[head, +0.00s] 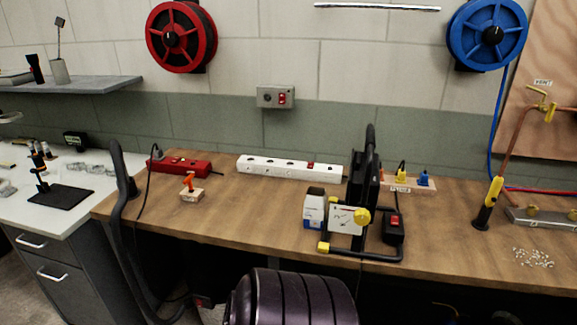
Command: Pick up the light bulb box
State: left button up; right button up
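A small white and blue box with a dark top (314,209), which looks like the light bulb box, stands upright on the wooden workbench (250,215), right of its middle. Its printing is too small to read. It is close beside the left side of a black-framed device (368,185) with a white front panel (344,219) and a yellow knob; the panel seems to overlap its right edge. I cannot tell whether they touch. Neither of my grippers shows in the head view.
A white power strip (290,168) and red power strip (180,166) lie behind. A small wooden block with an orange part (191,191) sits left. A dark ribbed drum (295,297) stands before the bench; a black hose (120,205) rises left.

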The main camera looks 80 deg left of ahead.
aim_at(316, 198)
jog(key=u, duration=2.55)
